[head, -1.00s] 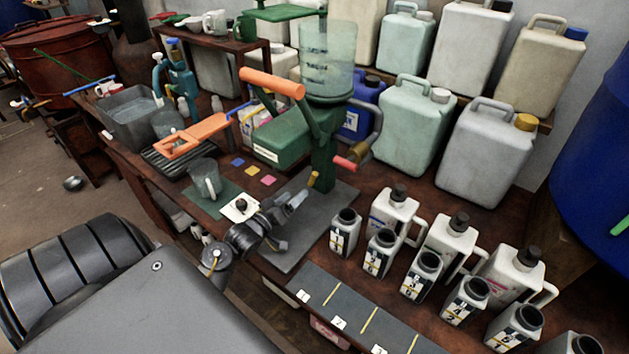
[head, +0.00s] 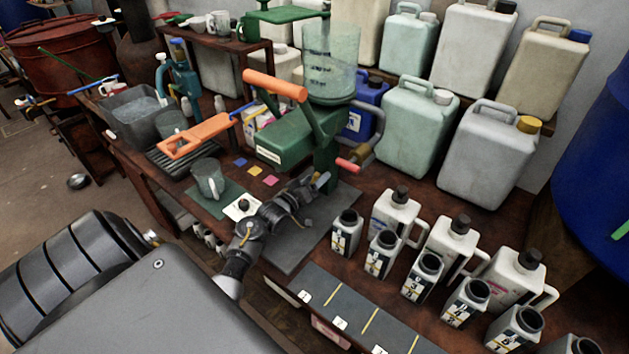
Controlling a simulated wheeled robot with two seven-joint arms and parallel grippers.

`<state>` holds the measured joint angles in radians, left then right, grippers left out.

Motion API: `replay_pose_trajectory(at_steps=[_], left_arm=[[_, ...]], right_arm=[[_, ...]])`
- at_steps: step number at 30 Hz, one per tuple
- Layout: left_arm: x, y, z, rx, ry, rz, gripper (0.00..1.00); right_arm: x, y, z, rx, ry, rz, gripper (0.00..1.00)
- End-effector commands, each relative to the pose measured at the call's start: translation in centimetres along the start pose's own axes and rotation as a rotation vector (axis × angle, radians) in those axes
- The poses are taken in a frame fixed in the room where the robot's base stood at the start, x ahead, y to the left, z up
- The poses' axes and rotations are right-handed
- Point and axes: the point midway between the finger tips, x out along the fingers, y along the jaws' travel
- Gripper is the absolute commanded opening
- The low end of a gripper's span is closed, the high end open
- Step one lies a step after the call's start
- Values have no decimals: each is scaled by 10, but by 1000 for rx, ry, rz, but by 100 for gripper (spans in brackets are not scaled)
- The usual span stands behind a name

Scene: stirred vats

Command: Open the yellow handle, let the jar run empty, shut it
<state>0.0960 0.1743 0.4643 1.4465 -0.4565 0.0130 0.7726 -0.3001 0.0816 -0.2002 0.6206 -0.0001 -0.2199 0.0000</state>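The clear greenish jar (head: 331,62) sits upright on top of a green stand with dark graduation marks; I cannot tell its liquid level. The small yellow handle (head: 320,181) is low at the front of the stand and now mostly hidden by my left gripper. My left gripper (head: 314,184) reaches in from the lower left, with its fingertips at the handle. Whether the fingers are closed on it is too small to tell. My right gripper is out of view.
A big orange lever (head: 275,85) and a red crank grip (head: 348,165) stick out of the stand. A glass mug (head: 209,180) stands left of my arm. Several small bottles (head: 346,232) stand at the right. Large canisters (head: 488,157) line the back.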

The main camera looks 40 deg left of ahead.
Motion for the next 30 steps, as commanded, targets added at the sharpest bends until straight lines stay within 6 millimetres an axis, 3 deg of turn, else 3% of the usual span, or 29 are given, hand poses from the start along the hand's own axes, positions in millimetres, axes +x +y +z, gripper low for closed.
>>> replay_pose_trajectory(at_steps=[1, 14, 20, 27, 28, 30], left_arm=[[0, 0, 0, 0, 0, 0, 66], [0, 0, 0, -1, 0, 0, 12], [0, 2, -3, -77, -2, -1, 14], [0, 0, 0, -97, 0, 1, 15], [0, 0, 0, -97, 0, 1, 39], [0, 0, 0, -97, 0, 1, 48]], right_arm=[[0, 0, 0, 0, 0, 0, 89], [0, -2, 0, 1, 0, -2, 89], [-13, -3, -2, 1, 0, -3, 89], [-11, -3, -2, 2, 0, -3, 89], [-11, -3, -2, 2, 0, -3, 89], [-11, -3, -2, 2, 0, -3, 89]])
